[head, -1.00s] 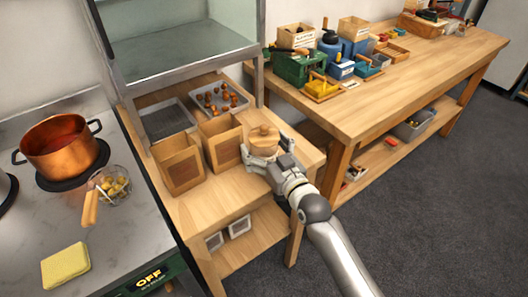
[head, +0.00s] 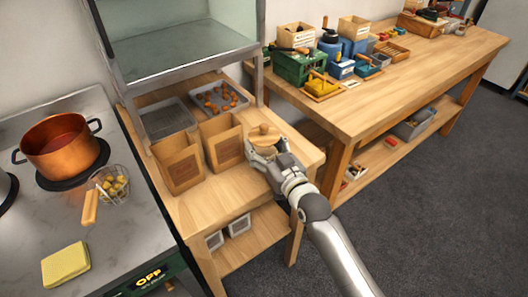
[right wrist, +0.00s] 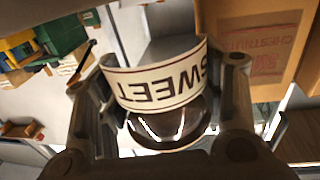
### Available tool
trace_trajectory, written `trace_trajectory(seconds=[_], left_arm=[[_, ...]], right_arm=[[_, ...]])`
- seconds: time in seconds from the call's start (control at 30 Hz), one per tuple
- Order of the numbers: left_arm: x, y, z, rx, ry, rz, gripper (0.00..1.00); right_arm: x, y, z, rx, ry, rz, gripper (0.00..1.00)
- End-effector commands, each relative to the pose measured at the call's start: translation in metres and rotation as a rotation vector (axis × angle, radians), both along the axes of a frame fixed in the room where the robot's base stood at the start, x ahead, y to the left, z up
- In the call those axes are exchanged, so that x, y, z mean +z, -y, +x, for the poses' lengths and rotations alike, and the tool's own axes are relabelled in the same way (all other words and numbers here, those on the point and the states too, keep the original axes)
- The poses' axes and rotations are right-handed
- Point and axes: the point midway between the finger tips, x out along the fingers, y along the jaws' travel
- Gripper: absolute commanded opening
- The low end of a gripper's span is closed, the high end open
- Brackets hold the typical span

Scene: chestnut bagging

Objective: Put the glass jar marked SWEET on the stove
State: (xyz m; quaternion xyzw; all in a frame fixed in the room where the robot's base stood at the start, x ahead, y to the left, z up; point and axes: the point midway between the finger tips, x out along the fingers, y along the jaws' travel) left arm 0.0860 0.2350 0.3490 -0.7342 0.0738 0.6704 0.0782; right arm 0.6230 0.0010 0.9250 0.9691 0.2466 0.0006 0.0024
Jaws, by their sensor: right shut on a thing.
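The glass jar marked SWEET (right wrist: 160,82) is between the fingers of my right gripper (head: 267,155). Its label reads upside down in the right wrist view, with dark glass beside it. In the head view only its round wooden lid (head: 264,134) shows clearly; the gripper hides most of the body. My right gripper is shut on the jar, at the right part of the wooden side table. I cannot tell whether the jar's base touches the table. The stove (head: 135,215) is at the left, with a bare stretch of top at its front right. My left gripper is not in view.
A copper pot (head: 60,147) and a wire basket with a wooden handle (head: 90,207) are on the stove. A yellow sponge (head: 65,264) lies at its front. Two brown bags (head: 179,165) (head: 222,143) stand between jar and stove. A metal-framed glass case (head: 185,45) rises behind.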

Motion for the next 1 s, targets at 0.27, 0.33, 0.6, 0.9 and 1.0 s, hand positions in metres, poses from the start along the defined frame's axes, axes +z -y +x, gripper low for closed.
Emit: trace_trajectory(seconds=[0.27,0.33,0.6,0.9,1.0], left_arm=[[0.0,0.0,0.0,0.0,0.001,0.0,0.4],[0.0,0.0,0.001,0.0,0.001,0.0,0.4],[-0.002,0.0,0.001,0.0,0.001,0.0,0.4],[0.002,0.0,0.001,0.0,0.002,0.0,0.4],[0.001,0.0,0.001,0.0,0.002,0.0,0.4]], right_arm=[[0.002,0.0,0.0,0.0,0.003,0.001,0.0],[0.005,0.0,0.0,0.0,0.003,0.001,0.0],[0.037,-0.001,-0.002,0.0,0.005,0.004,0.0],[0.088,-0.004,-0.046,0.001,0.007,0.006,0.0],[0.098,-0.005,-0.066,0.001,0.002,0.005,0.0]])
